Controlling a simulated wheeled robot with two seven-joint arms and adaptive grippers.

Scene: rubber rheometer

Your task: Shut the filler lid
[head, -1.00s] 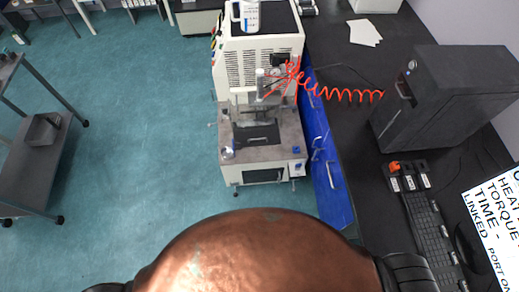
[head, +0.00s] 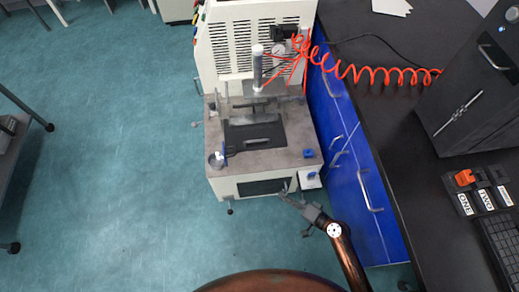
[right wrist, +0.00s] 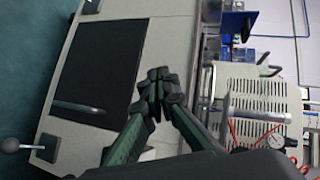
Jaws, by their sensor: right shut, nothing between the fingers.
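The rheometer (head: 255,160) stands ahead, with a black panel on its grey deck. A round metal cup with an upright blue piece (head: 222,157) sits at the deck's front left corner; it may be the filler and its lid, but it is too small to be sure. Blue parts also show in the right wrist view (right wrist: 238,22). My right gripper (head: 287,191) is low at the machine's front, right of the dark front window. Its fingers also show in the right wrist view (right wrist: 158,85), shut and empty. It is apart from the cup. My left gripper is not in view.
A blue drawer cabinet (head: 345,155) and black bench stand right of the machine. A red coiled hose (head: 365,72) runs across to a dark box (head: 475,105). A small blue part (head: 308,153) is at the deck's right.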

